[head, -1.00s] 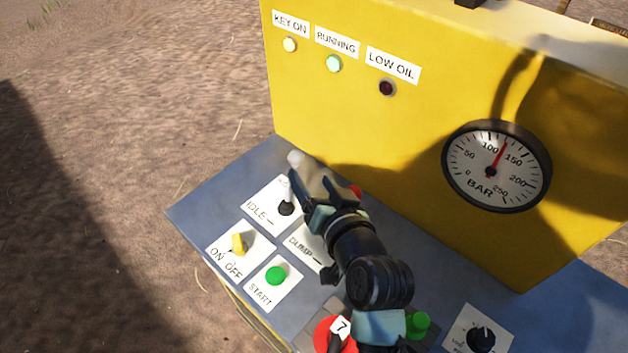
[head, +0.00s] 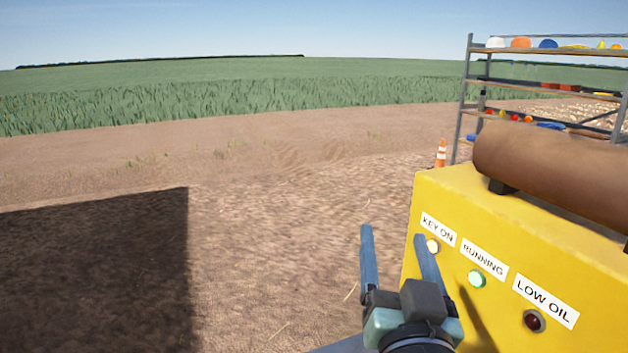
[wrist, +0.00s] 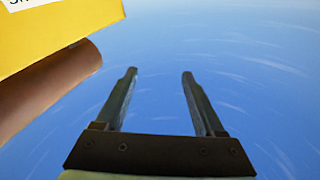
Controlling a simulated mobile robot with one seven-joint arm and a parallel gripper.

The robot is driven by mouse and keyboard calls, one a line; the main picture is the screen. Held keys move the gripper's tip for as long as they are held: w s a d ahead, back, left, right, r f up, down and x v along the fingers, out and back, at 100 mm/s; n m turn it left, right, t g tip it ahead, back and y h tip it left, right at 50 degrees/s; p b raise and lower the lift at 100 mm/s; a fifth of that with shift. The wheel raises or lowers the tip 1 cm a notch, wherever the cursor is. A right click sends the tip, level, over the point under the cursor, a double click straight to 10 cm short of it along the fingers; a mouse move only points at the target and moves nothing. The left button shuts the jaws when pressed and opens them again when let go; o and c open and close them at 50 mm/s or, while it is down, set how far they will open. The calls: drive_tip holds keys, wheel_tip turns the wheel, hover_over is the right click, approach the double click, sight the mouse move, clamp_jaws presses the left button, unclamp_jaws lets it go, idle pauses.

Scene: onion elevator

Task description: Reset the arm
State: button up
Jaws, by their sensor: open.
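My gripper (head: 396,250) is raised in the head view, its two blue-grey fingers apart and pointing up, with nothing between them. It shows left of and in front of the yellow control box (head: 455,205). In the wrist view my gripper (wrist: 158,95) is open and empty against blue sky. A yellow panel part (wrist: 55,30) and a brown cylinder (wrist: 50,95) show at the left there.
The brown cylinder (head: 560,170) lies on top of the box. A metal shelf (head: 540,88) with helmets and small items stands behind, with an orange cone (head: 441,153) beside it. Open dirt ground (head: 270,230) lies left; a green field is beyond.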

drive_tip(key=s+a+r+n+t, duration=0.1)
drive_tip(key=s+a+r+t, duration=0.1)
drive_tip(key=r, duration=0.6)
drive_tip(key=s+a+r+n+t+y+p, duration=0.1)
drive_tip(key=s+a+r+t, duration=0.2)
drive_tip(key=s+r, duration=0.3)
drive_tip(key=s+a+r+n+t, duration=0.1)
drive_tip(key=s+a+r, duration=0.3)
drive_tip(key=r, duration=0.8)
drive_tip(key=shift+s+a+t+p, duration=0.4)
drive_tip(key=shift+t, duration=0.3)
